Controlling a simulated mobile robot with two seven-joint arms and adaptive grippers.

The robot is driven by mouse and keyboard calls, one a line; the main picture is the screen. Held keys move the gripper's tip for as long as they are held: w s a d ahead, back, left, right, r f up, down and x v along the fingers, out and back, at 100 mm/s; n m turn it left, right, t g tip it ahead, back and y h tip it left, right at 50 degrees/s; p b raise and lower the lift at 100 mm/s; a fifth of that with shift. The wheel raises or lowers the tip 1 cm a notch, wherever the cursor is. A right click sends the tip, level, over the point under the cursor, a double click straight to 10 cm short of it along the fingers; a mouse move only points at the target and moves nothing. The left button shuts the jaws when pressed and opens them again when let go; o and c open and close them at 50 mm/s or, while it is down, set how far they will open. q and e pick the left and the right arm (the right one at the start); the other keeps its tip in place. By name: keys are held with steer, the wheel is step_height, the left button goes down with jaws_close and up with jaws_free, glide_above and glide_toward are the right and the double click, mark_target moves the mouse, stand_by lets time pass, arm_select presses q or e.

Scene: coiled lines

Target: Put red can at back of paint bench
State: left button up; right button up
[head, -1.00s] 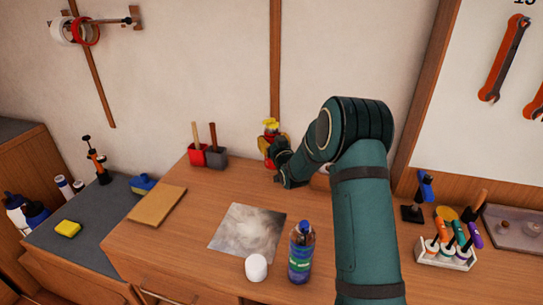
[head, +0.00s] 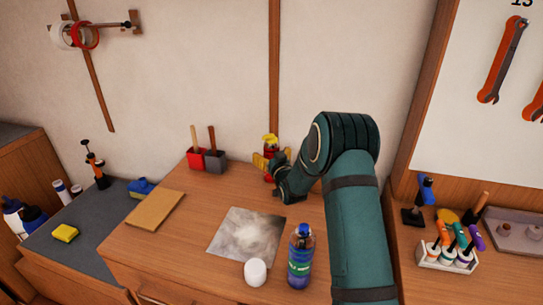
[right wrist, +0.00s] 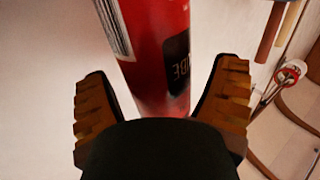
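The red can (head: 268,152) with a yellow top stands at the back of the wooden paint bench (head: 185,235), close to the wall, in the head view. It looks upright; my gripper hides part of it and its base. My right gripper (head: 271,160) is at the can, with an orange-yellow finger pad on each side. In the right wrist view the red can (right wrist: 158,55) shows between the spread fingers of the gripper (right wrist: 162,85), with a visible gap on both sides. The right gripper is open. My left gripper is not in view.
Red and grey holders (head: 207,160) with wooden handles stand left of the can. A blue bottle (head: 300,258), white jar (head: 255,272) and grey sheet (head: 246,236) are at the front. A tan board (head: 155,209) lies left. A marker rack (head: 447,257) is right.

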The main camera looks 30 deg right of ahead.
steer(key=shift+r, duration=0.2)
steer(key=v, duration=1.2)
steer(key=shift+p, duration=0.45)
